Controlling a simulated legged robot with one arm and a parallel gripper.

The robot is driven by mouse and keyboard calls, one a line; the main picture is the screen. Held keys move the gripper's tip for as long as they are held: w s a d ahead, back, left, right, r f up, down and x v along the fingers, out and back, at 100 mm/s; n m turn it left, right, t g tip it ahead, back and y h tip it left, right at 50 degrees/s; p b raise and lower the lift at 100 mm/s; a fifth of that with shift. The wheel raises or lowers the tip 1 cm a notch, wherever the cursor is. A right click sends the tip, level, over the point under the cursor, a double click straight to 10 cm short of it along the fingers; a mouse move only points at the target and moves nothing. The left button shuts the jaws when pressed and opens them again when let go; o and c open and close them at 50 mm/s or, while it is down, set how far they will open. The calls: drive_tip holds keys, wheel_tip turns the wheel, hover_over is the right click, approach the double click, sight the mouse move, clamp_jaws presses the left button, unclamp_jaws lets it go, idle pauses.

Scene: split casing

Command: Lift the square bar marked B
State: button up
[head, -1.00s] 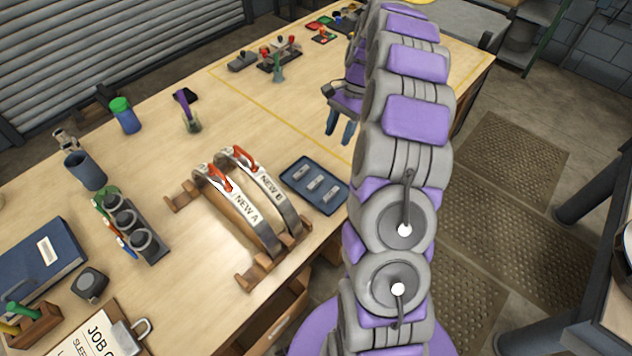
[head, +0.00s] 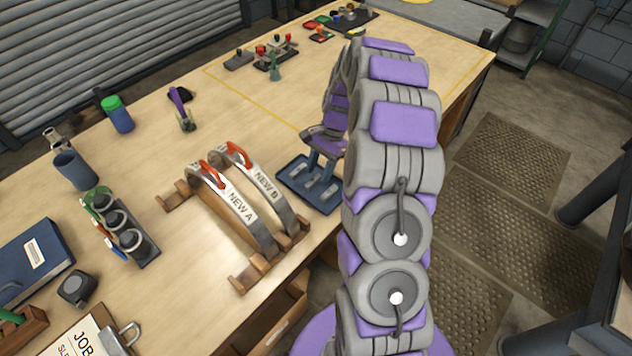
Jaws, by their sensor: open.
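A dark blue tray (head: 320,207) lies near the table's front edge, right of the two curved bands. Several small grey metal bars, one of them (head: 297,171) toward the tray's left, lie in it. Their markings are too small to read, so I cannot tell which is marked B. My gripper (head: 318,172) is open, fingers pointing down, over the tray.
Curved metal bands marked NEW A (head: 240,206) and NEW B (head: 265,186), with red handles, stand on a wooden cradle (head: 248,279) just left of the tray. The table's middle behind the tray is clear.

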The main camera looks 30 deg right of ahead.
drive_tip(key=shift+s+a+f, duration=0.15)
drive_tip(key=shift+a+f, duration=0.35)
drive_tip(key=shift+f, duration=0.05)
drive_tip(key=shift+a, duration=0.6)
drive_tip(key=shift+c, duration=0.8)
drive_tip(key=shift+d, duration=0.55)
drive_tip(key=c, duration=0.5)
drive_tip(key=shift+d, duration=0.15)
clamp_jaws()
drive_tip(key=shift+a, duration=0.55)
